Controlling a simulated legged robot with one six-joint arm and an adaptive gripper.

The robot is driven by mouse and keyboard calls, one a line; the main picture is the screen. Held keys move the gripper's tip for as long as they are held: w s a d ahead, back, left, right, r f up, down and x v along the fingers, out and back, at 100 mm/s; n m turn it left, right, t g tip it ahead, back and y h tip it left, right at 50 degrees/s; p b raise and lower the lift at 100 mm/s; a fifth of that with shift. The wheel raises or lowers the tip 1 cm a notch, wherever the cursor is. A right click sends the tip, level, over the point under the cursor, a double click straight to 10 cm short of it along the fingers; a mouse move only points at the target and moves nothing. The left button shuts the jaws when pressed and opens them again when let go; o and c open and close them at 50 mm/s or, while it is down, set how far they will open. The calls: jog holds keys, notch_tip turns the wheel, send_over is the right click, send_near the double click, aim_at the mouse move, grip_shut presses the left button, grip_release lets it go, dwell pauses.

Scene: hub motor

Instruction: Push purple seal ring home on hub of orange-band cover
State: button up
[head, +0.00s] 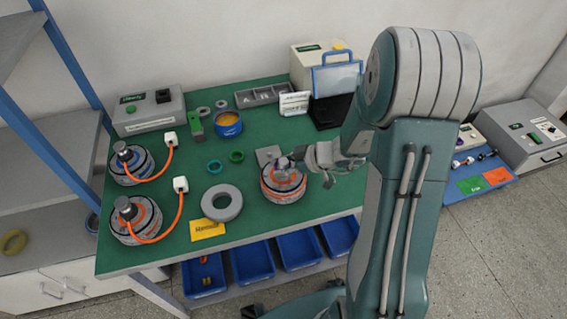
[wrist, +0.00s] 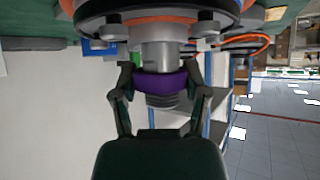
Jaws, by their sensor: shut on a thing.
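The purple seal ring (wrist: 166,83) is between the fingers of my gripper (wrist: 162,92) in the wrist view. My gripper is shut on it. The ring sits around the threaded end of the grey hub (wrist: 158,52), with some hub showing between the ring and the cover. The orange-band cover (head: 284,183) is on the motor in the middle of the table in the head view, and its orange band (wrist: 150,15) also shows at the top of the wrist view. In the head view my gripper (head: 287,164) is at the top of this motor, and the ring is mostly hidden there.
Two motors with orange cables (head: 129,164) (head: 136,220) stand at the left of the green table (head: 180,262). A grey ring (head: 222,202), a yellow card (head: 207,229), a teal ring (head: 214,166) and a green ring (head: 236,156) lie nearby. A blue tub (head: 228,124) stands behind.

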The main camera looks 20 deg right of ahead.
jog(key=shift+f, duration=0.15)
jog(key=shift+f, duration=0.55)
jog(key=shift+s+f, duration=0.15)
jog(key=shift+f, duration=0.15)
dwell(0.5)
jog(key=o, duration=1.1)
jog(key=shift+o, duration=0.2)
jog(key=shift+w+r, duration=0.15)
jog(key=shift+w, duration=0.05)
